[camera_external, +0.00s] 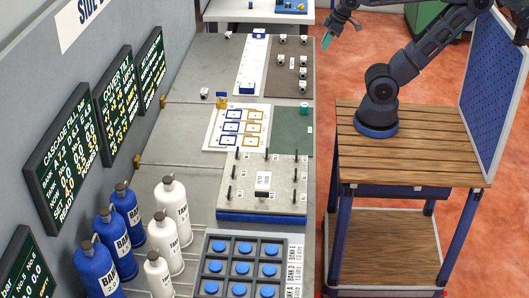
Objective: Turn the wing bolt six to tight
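A grey plate on a blue base (262,216) lies on the long bench, with several small dark upright bolts on it. One dark bolt (229,192) stands at the plate's left edge and another (294,196) at its right. The small labels are too small to read, so I cannot tell which bolt is number six. A white labelled block (263,183) stands among them. My gripper (328,38) is at the top edge, above and right of the bench, well away from the plate. A teal piece shows at its tip; I cannot tell whether it is held or part of the gripper.
Blue and white bottles (125,207) stand at the bench's left front. A dark tray with blue round caps (204,266) is at the front. A white sheet with blue and yellow outlines (212,136) and a green mat (290,145) lie behind the plate. A gap separates bench and my wooden-topped base.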

